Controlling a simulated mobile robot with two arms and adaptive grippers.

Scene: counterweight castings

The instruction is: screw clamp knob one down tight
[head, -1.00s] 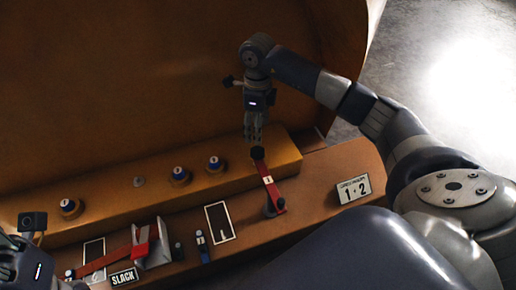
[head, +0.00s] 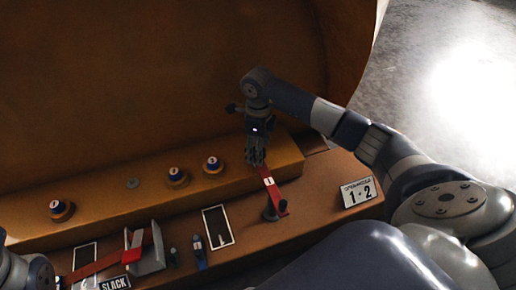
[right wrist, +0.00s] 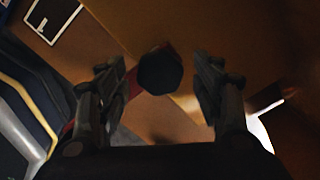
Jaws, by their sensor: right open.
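Clamp knob one is the dark, faceted knob (right wrist: 160,72) at the upper end of the red clamp bar marked 1 (head: 268,181). In the right wrist view it sits between the two fingers of my right gripper (right wrist: 160,88). The fingers are open, with a gap on each side of the knob. In the head view my right gripper (head: 256,160) points down over the knob and hides it. The bar's lower end is at a dark post (head: 270,212). A grey part of my left arm shows at the lower left edge; its fingers do not show.
Another red strap (head: 95,268), a grey bracket (head: 151,252) and a SLACK sign (head: 115,283) are at lower left. A 1-2 sign (head: 357,192) stands at right. A tall brown wall rises behind.

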